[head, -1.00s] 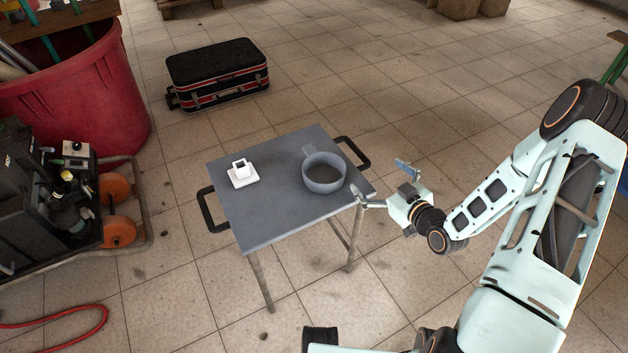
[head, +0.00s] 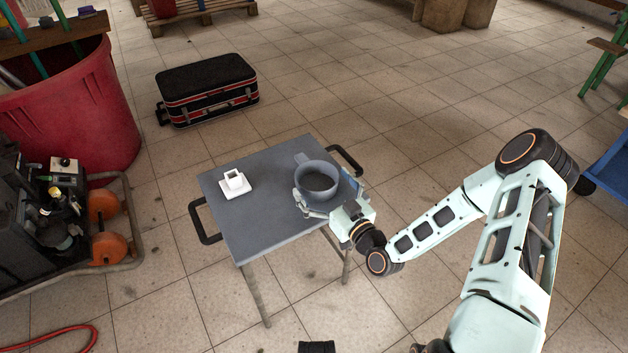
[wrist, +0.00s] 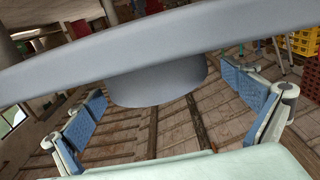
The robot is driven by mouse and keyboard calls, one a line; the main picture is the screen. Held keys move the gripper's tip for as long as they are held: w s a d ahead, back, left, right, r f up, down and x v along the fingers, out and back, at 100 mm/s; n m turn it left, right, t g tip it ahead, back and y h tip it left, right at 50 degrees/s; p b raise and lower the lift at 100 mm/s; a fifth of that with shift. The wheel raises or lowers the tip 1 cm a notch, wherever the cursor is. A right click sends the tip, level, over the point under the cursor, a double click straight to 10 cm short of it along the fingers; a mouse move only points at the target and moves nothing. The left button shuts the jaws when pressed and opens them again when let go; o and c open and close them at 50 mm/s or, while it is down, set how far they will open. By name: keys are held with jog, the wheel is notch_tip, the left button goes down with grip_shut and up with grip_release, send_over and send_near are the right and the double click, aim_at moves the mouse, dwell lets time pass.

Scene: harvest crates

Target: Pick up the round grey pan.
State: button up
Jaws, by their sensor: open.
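The round grey pan (head: 319,181) stands upright on the grey table (head: 250,222), near its right end, with a short handle at its back left. My gripper (head: 325,190) is at the table's right front side, open, with its fingers spread to either side of the pan. I cannot tell whether they touch it. In the wrist view the blue finger pads of my gripper (wrist: 163,86) stand wide apart, with a rounded grey shape between them. A grey band crosses above it; I cannot tell which parts belong to the pan.
A white square item (head: 234,183) sits on the table's left half. The table has dark handles at both ends. A black and red case (head: 207,90) lies on the floor behind. A red bin (head: 70,105) and a cart with orange wheels (head: 107,250) stand at left.

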aim_at(306, 163)
jog(key=x, duration=0.4)
jog(key=shift+w+d+f+b, duration=0.1)
jog(key=shift+w+f+b, duration=0.1)
jog(key=shift+b, duration=0.2)
jog(key=shift+r, duration=0.1)
jog(key=shift+c, duration=0.6)
jog(key=c, duration=1.1)
jog(key=shift+o, duration=0.2)
